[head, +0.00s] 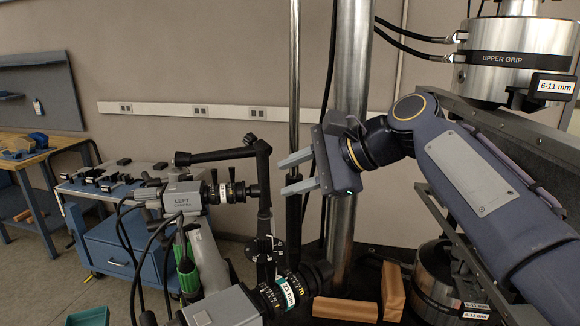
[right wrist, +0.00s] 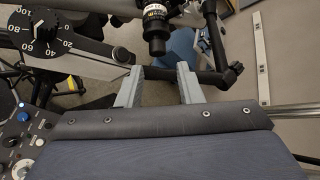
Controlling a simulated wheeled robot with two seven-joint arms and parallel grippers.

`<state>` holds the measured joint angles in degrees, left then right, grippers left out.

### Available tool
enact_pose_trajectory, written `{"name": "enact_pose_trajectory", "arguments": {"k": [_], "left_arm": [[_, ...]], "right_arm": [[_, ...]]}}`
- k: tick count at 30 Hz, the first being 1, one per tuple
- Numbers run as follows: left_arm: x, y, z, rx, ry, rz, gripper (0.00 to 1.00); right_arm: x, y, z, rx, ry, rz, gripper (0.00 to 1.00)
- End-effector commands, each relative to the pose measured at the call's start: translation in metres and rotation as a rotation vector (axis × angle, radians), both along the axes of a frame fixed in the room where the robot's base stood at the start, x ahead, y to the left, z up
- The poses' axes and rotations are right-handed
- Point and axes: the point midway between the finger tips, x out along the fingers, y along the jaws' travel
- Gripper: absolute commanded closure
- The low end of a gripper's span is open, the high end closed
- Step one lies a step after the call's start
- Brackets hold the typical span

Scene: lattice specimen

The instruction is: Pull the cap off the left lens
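The left camera (head: 180,202) is a grey box labelled LEFT, with a black lens (head: 222,193) pointing right. A black cap-like end (head: 254,191) sits at the front of the lens. My right gripper (head: 283,178) is open and empty, its two grey fingers pointing left at the lens end, with a small gap between. In the right wrist view the dark lens end (right wrist: 156,46) lies just beyond and between the open fingertips (right wrist: 158,72), apart from them. My left gripper is not in view.
A black jointed arm (head: 262,170) rises close to the lens front. A second camera lens (head: 283,292) is below. A steel column (head: 350,90) stands behind my right gripper, and brown blocks (head: 393,290) lie below it. A dial (right wrist: 40,35) shows in the wrist view.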

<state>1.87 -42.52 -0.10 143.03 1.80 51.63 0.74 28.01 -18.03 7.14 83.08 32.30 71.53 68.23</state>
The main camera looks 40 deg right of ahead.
Motion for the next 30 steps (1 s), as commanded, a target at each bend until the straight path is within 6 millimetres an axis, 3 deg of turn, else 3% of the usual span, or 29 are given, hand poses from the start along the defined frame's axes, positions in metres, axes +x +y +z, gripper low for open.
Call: {"name": "enact_pose_trajectory", "arguments": {"k": [13,26,30], "left_arm": [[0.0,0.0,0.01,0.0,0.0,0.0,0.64],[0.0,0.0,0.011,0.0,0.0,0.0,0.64],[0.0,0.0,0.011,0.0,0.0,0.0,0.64]], "right_arm": [[0.047,0.026,-0.032,0.001,0.004,0.001,0.67],[0.055,0.031,-0.038,-0.002,0.001,0.0,0.67],[0.054,0.031,-0.038,-0.002,0.001,0.0,0.85]]}}
